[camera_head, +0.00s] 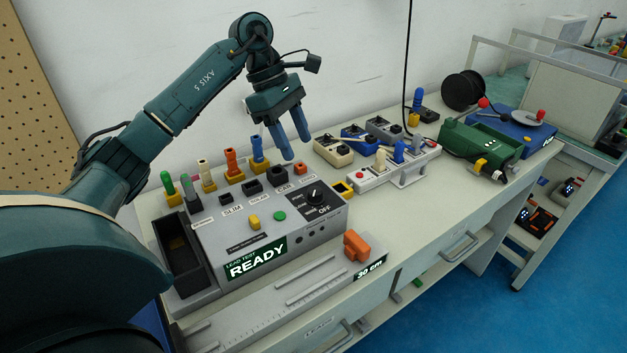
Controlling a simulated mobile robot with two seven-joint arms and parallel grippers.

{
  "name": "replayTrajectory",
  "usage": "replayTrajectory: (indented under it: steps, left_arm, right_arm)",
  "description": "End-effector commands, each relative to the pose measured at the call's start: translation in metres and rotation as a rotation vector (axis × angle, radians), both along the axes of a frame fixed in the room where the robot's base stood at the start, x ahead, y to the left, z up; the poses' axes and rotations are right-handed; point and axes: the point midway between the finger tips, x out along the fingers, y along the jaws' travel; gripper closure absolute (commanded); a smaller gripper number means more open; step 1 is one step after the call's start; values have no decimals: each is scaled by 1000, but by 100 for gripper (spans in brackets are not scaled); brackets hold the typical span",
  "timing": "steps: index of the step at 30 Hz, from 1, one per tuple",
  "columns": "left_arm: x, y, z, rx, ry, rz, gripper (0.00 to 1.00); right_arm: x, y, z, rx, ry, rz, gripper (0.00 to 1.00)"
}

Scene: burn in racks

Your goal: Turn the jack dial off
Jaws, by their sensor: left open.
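A black rotary dial (314,195) sits on the sloped panel at the right end of a grey lead-test box (215,222). White markings surround it, and "OFF" is printed below it. Its exact pointer direction is too small to tell. My left gripper (297,150) hangs from the upper left, its two blue fingers pointing down, open and empty. It is above and behind the box, apart from the dial. My right gripper is not in view.
The box has a READY display (257,263), a green button (280,216) and colored plugs behind. An orange block (356,246) lies in front right. A grey unit with levers (378,177) and a green machine (483,143) stand further right on the bench. The wall is behind.

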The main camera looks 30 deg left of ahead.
Motion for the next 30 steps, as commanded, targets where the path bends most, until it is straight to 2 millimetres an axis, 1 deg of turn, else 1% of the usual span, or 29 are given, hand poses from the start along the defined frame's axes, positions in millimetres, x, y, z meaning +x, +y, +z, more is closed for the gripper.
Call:
replayTrajectory:
  steps: [1, 9, 15, 18, 21, 29, 30]
  left_arm:
    - [0, -5, -11, -2, 4, -3, 48]
    - [2, -27, -63, -2, 3, -2, 48]
    - [4, -38, -90, -2, 2, -1, 48]
    - [5, -40, -97, -1, 1, 0, 48]
    - [5, -42, -101, -1, 1, 0, 48]
    - [5, -42, -102, -1, 0, 0, 48]
    - [5, -42, -102, -1, 0, 0, 52]
  right_arm:
    - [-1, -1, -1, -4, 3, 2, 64]
    - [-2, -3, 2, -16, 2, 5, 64]
    - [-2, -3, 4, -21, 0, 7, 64]
    - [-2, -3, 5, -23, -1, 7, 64]
    - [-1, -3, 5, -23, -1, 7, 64]
    - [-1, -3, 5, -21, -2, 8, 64]
    - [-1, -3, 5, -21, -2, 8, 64]
